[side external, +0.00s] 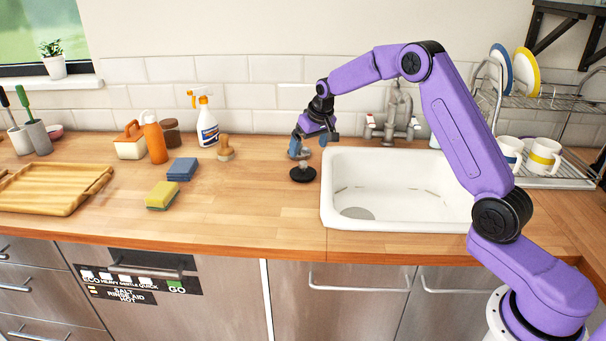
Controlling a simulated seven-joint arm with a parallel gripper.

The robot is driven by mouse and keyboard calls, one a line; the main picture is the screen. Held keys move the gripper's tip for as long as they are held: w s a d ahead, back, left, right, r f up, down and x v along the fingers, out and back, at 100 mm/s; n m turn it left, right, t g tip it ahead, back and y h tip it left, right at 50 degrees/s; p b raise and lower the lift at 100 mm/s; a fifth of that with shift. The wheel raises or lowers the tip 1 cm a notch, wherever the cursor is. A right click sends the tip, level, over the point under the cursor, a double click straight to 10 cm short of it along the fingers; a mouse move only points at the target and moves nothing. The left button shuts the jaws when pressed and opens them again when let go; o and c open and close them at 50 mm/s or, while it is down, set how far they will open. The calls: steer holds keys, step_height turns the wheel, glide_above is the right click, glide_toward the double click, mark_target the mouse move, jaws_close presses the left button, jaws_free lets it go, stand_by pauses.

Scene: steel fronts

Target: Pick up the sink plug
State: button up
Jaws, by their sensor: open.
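The sink plug (303,175) is a black disc with a small raised knob on top. It lies flat on the wooden worktop, just left of the white sink. My gripper (311,146) hangs above and slightly behind the plug in this view, fingers apart. It is open and holds nothing. One bluish finger is at the left, over the plug's far side. The plug appears apart from the fingers, though the exact gap is hard to tell from this single view.
The white sink (326,205) and tap (396,110) are at the right. The worktop in front of the plug is clear.

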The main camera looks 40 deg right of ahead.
mark_target(303, 162)
steer(key=x, duration=0.9)
steer(key=shift+w+f, duration=0.15)
steer(key=shift+f, duration=0.25)
steer(key=c, duration=0.9)
